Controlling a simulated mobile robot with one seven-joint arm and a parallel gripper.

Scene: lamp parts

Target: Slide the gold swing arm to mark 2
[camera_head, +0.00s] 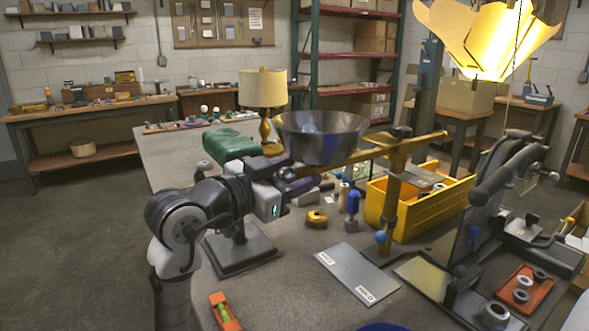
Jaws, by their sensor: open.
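The gold swing arm (420,142) runs nearly level from the gold post (394,200) leftward to beneath a dark metal bowl-shaped shade (322,140). A grey plate (350,268) lies on the table at the foot of the post. It bears two white labels, one at its left corner (325,259) and one at its front (366,294); their print is too small to read surely. My gripper (306,190) is open, just below the left part of the swing arm and under the shade. Its fingers are small and partly hidden, so contact with the arm cannot be told.
A yellow bin (432,212) stands behind and right of the post. A yellow tape roll (317,219) and a blue-handled tool (352,208) stand nearby. A black stand base (240,249) is left. A red tray (524,290) and dark jointed lamp (510,165) are right.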

